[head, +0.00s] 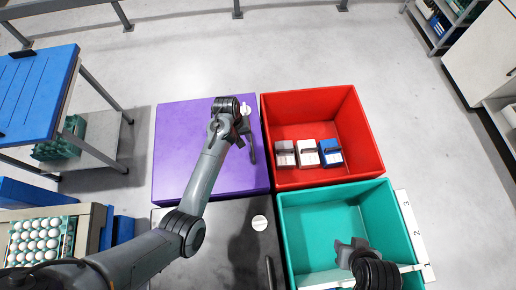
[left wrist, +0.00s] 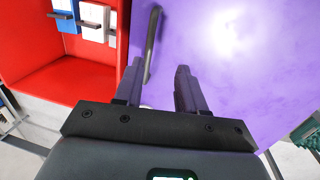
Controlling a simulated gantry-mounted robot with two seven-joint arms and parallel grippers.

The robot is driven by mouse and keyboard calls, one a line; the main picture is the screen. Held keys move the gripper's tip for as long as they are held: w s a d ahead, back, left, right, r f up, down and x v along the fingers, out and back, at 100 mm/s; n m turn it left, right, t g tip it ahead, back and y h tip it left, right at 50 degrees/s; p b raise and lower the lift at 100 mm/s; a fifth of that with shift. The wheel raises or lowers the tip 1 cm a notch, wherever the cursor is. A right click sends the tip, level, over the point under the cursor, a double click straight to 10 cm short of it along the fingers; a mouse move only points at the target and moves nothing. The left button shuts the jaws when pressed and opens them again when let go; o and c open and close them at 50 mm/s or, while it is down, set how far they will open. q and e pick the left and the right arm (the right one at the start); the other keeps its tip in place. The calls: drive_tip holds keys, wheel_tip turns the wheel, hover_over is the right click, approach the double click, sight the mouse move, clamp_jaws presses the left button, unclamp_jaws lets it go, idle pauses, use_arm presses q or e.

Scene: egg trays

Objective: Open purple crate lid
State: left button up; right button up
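The purple crate lid (head: 185,135) lies flat and closed in the head view, left of the red crate. A dark bar handle (head: 252,152) stands near its right edge; it also shows in the left wrist view (left wrist: 152,42). My left gripper (head: 240,132) is over the lid's right side close to this handle. In the left wrist view its two fingers (left wrist: 157,75) are apart, with the handle's lower end between them, nearer the left finger. Whether they touch it I cannot tell.
The open red crate (head: 365,135) holds small white and blue boxes (head: 308,152). The open teal crate (head: 300,250) is in front of it. A dark grey lid (head: 225,225) with its own handle lies before the purple one. A blue table (head: 40,90) stands at left.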

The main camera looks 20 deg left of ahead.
sight(251, 144)
use_arm(q)
drive_tip(key=shift+t, duration=0.3)
drive_tip(key=w+f+b, duration=0.1)
drive_tip(key=f, duration=0.2)
drive_tip(key=w+d+f+b, duration=0.1)
drive_tip(key=f, duration=0.2)
drive_tip(key=w+d+f+b, duration=0.1)
drive_tip(key=f, duration=0.2)
drive_tip(key=shift+w, duration=0.15)
use_arm(e)
wheel_tip(251, 144, down, 4)
drive_tip(key=shift+r, duration=0.1)
use_arm(q)
clamp_jaws()
use_arm(e)
drive_tip(key=shift+d, duration=0.1)
